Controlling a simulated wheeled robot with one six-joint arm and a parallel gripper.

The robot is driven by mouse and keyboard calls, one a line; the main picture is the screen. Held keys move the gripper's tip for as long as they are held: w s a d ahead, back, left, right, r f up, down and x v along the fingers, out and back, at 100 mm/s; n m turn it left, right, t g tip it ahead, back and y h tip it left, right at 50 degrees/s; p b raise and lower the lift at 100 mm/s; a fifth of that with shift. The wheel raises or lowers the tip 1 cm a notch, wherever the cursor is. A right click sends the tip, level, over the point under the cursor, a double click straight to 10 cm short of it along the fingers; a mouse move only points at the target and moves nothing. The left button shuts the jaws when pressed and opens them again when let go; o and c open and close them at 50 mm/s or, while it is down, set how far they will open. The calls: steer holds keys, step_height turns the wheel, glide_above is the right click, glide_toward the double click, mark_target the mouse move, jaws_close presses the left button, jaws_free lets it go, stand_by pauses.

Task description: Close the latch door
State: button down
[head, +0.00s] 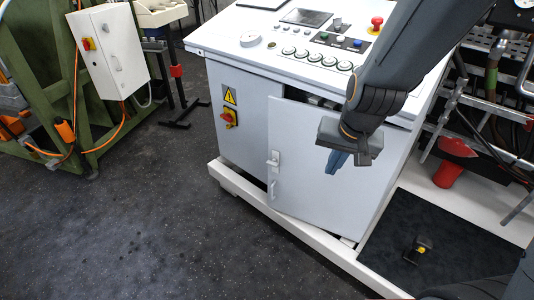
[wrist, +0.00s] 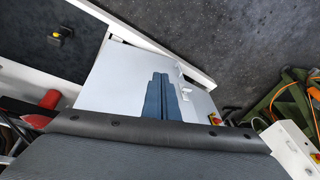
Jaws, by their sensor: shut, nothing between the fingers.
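The latch door (head: 312,185) is a light grey panel on the front of the white control cabinet (head: 240,135). It stands slightly ajar, with a dark gap along its top and its lower edge angled out over the white base frame. A latch handle (head: 273,163) sits near its left edge, with a second pull handle below it. My gripper (head: 337,161) is shut and empty, its blue fingers in front of the door's upper right part. In the wrist view the shut fingers (wrist: 160,82) lie over the door panel (wrist: 118,80), with the latch (wrist: 184,88) beside them. I cannot tell whether they touch the door.
The cabinet top carries a red emergency button (head: 376,23) and several dials. A red funnel-like part (head: 452,165) and a dark mat (head: 425,240) are at the right. A green machine (head: 40,60) stands at the left. The dark floor in front is clear.

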steer(key=w+a+f+m+t+b, duration=0.3)
steer(key=w+a+f+b, duration=0.15)
steer(key=w, duration=0.35)
steer(key=w+a+f+m+t+b, duration=0.2)
steer(key=w+a+f+m+b, duration=0.15)
steer(key=w+a, duration=0.35)
steer(key=m+t+h+b, duration=0.8)
steer(key=m+b, duration=0.6)
steer(key=b, duration=0.5)
glide_toward(275, 141)
steer(key=b+x, duration=0.3)
steer(key=x, duration=0.3)
steer(key=shift+w+d+r, duration=0.15)
steer(key=shift+w, duration=0.05)
